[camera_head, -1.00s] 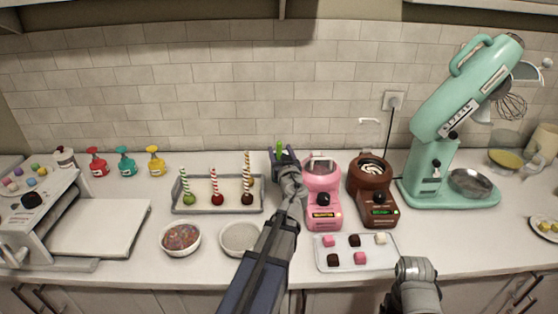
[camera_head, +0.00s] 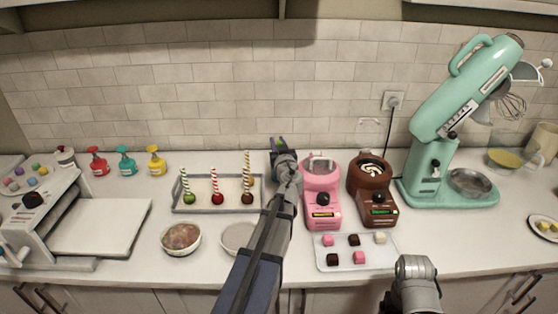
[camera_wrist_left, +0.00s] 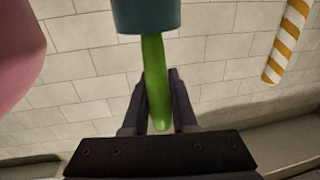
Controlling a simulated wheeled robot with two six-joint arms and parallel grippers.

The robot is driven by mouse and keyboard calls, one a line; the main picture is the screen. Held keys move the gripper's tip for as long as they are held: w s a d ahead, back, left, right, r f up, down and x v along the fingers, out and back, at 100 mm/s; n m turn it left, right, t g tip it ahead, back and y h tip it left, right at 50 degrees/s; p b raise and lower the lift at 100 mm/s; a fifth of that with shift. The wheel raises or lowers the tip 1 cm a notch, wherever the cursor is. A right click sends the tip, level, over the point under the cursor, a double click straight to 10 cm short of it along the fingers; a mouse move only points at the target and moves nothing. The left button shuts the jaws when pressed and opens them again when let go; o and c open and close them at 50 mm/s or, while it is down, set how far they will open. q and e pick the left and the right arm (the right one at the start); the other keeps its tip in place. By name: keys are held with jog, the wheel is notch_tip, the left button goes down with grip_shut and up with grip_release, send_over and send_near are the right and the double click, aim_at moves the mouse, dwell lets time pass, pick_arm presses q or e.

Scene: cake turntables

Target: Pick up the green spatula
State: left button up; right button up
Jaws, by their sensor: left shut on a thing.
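The green spatula (camera_wrist_left: 156,85) shows in the left wrist view as a narrow green length between the two fingers of my left gripper (camera_wrist_left: 160,100). A broad teal part (camera_wrist_left: 146,15) meets its upper end; I cannot tell whether it belongs to the spatula. In the head view my left gripper (camera_head: 279,148) is near the back of the counter, between the tray of striped sticks and the pink machine. It is shut on the spatula, of which only a small green bit (camera_head: 276,141) shows there. My right gripper is out of view.
The pink machine (camera_head: 321,180) stands close to the right of my left arm, with a brown machine (camera_head: 372,176) beyond it. The grey tray (camera_head: 190,207) holds striped sticks at the left. Two bowls (camera_head: 181,238) and a sweets tray (camera_head: 328,268) lie nearer the front.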

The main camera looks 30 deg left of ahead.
pick_arm(q)
grip_shut()
jog(key=shift+r, duration=0.15)
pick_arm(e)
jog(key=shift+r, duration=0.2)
